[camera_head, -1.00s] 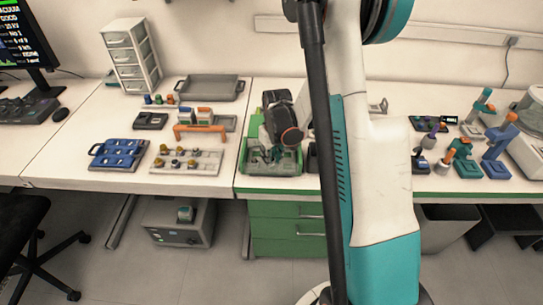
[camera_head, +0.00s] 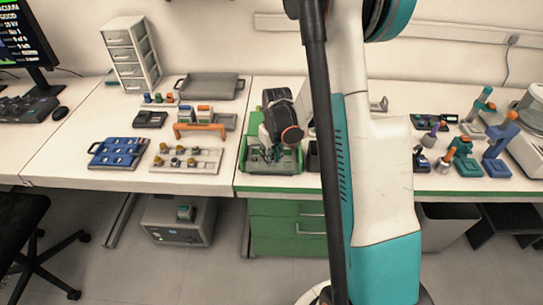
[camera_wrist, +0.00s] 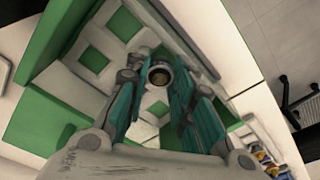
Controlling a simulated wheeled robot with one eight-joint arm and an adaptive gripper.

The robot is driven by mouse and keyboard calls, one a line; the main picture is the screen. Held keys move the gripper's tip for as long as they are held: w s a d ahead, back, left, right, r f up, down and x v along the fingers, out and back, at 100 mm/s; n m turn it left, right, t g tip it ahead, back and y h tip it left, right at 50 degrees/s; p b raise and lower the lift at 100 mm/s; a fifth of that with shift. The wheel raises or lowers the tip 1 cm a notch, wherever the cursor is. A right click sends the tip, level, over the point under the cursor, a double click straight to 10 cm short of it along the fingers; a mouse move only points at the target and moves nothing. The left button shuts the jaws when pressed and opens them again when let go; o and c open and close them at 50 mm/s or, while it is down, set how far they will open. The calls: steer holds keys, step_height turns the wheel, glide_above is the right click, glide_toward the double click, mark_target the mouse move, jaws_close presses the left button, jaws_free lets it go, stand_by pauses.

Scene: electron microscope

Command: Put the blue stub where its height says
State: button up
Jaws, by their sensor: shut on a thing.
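My gripper (camera_head: 266,153) is over the green tray (camera_head: 284,168) in the middle of the bench. In the wrist view the teal fingers of my gripper (camera_wrist: 159,85) are shut on a small round stub (camera_wrist: 160,76). The stub shows a dark rim and a brownish centre; I see no clear blue on it. It is held above or in the tray (camera_wrist: 38,122), whose floor has white and green squares; the exact height cannot be told. In the head view the stub is hidden by my gripper.
A blue rack (camera_head: 118,152) and a pale plate with several small posts (camera_head: 186,160) lie to the left. An orange bridge-shaped piece (camera_head: 201,128) stands behind the plate. A grey tray (camera_head: 209,88) lies at the back. Several coloured stands (camera_head: 497,143) are at the right.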

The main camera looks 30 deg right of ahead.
steer(key=shift+s+f+b, duration=0.15)
steer(key=shift+f+b, duration=0.25)
steer(key=shift+f, duration=0.05)
steer(key=shift+c, duration=0.4)
steer(key=o, duration=1.1)
steer(key=shift+c, duration=0.2)
steer(key=shift+r, duration=0.15)
